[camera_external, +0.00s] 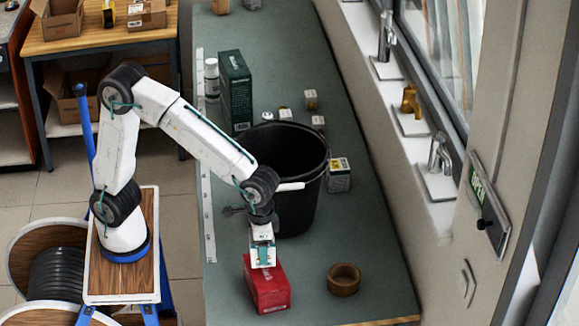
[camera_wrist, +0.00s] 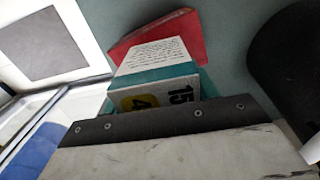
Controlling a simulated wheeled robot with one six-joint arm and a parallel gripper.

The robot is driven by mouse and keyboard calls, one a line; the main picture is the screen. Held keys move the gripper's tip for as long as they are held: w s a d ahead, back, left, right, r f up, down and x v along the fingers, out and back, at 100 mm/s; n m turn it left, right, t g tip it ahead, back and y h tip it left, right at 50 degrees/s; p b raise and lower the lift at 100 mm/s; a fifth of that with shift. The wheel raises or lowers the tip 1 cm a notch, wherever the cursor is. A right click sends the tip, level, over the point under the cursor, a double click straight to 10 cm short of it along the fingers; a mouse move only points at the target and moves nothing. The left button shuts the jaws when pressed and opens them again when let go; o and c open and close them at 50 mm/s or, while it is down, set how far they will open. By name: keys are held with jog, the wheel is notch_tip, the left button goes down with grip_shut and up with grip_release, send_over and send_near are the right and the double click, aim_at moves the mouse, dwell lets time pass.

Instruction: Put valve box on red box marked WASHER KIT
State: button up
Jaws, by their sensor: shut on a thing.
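The valve box (camera_external: 263,256) is small, white and teal, and my gripper (camera_external: 262,232) is shut on it. In the wrist view the valve box (camera_wrist: 153,58) shows a white face with printed text, teal edges and a yellow patch with dark digits. The red box (camera_external: 267,288) lies on the green bench top just below the held box; in the wrist view the red box (camera_wrist: 185,30) shows behind it. The held box overlaps the red box's top in the picture; I cannot tell whether they touch. The red box's lettering is not readable.
A black bucket (camera_external: 300,205) stands close behind my gripper. A brown tape roll (camera_external: 343,280) lies to the right of the red box. A tall green box (camera_external: 236,88), a white bottle (camera_external: 211,78) and several small boxes stand farther back. Bench (camera_external: 232,290) space beside the red box is clear.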

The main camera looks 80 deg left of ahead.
jog(key=shift+w+d, duration=0.15)
jog(key=shift+w, duration=0.2)
jog(key=shift+w+f, duration=0.1)
jog(key=shift+f, duration=1.65)
jog(key=shift+f, duration=0.1)
jog(key=o, duration=1.1)
jog(key=shift+f, duration=0.1)
